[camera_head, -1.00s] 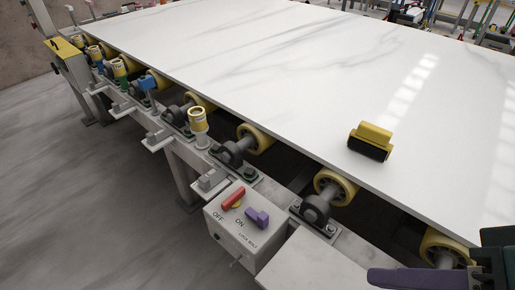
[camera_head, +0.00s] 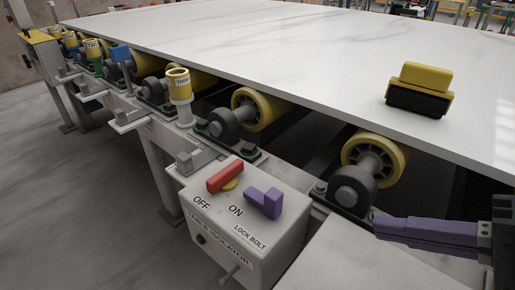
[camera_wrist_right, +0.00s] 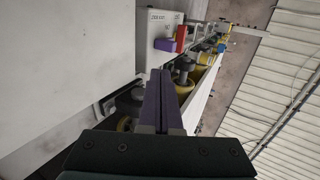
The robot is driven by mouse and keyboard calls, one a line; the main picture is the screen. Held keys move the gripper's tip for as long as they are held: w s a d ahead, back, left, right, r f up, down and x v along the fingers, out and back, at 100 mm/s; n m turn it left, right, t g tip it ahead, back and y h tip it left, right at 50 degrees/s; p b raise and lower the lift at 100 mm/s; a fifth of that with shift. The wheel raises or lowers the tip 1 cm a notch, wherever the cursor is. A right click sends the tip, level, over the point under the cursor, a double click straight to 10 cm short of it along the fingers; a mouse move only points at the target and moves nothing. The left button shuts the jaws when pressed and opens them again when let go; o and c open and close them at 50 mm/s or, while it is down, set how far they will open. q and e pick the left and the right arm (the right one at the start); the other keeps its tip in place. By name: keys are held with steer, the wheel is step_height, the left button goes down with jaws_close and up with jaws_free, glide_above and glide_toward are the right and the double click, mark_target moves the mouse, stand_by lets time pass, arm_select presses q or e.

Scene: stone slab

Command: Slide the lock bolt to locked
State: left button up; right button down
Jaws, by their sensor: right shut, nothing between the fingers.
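A grey isolator box (camera_head: 236,250) stands at the front of the conveyor frame, with "OFF", "ON" and "LOCK BOLT" printed on it. A purple L-shaped lock bolt (camera_head: 264,202) sits on its top beside the "ON" label. A red handle (camera_head: 225,176) lies behind and left of it. The bolt (camera_wrist_right: 164,44) and red handle (camera_wrist_right: 181,39) also show in the right wrist view. My right gripper (camera_head: 376,224) has purple fingers that are shut and empty, right of the box and apart from the bolt; its fingers (camera_wrist_right: 160,75) point toward the box. My left gripper is out of view.
A large white slab (camera_head: 300,60) lies on yellow rollers (camera_head: 258,108) behind the box. A yellow and black block (camera_head: 420,90) sits on the slab. A yellow-topped post (camera_head: 179,84) stands left of the box. A pale flat surface (camera_head: 335,258) lies between the box and my right gripper.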

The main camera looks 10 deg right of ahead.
mark_target(274, 193)
stand_by(0.3)
steer(key=b+x, duration=0.2)
steer(key=x, duration=0.7)
steer(key=shift+w+a+f+b, duration=0.2)
steer(key=shift+w+f+b, duration=0.05)
steer(key=shift+b, duration=0.1)
steer(key=w+a, duration=0.2)
steer(key=shift+w, duration=0.4)
steer(key=shift+w+a, duration=0.3)
steer(key=w+a, duration=0.2)
steer(key=w, duration=0.1)
steer(key=shift+w+a, duration=0.3)
steer(key=shift+a, duration=0.1)
steer(key=shift+s+d, duration=0.1)
steer(key=shift+s, duration=0.05)
